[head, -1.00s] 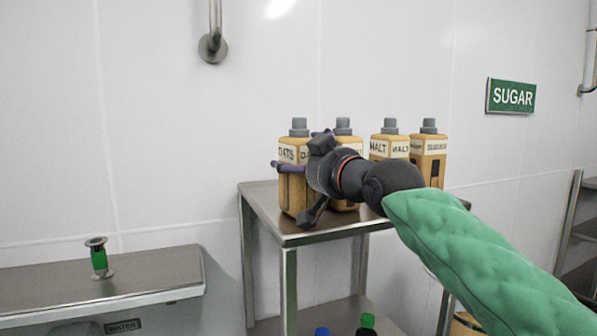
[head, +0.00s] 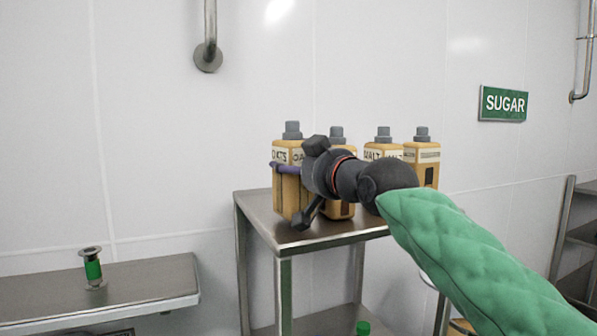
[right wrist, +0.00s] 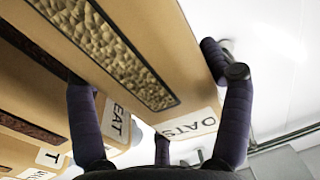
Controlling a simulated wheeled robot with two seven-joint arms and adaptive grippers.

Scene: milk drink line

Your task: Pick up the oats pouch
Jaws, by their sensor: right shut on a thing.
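The oats pouch (head: 288,190) is a tan, bottle-shaped pack with a grey cap and a white label, at the left end of the row on the steel table (head: 262,212). My right gripper (head: 284,168) is shut on it from the right, with a purple finger across its front. The pouch's cap sits slightly higher than the other caps; any gap under its base is hard to see. In the right wrist view the oats pouch (right wrist: 165,50) fills the space between the dark purple fingers (right wrist: 150,85). My left gripper is not in view.
A second pouch (head: 337,134) stands close beside it, partly behind my gripper. Two malt pouches (head: 384,134) (head: 422,150) stand further right. A bench (head: 150,285) with a green-banded metal spool (head: 93,270) is at left. A green-capped item (head: 363,328) shows below the table.

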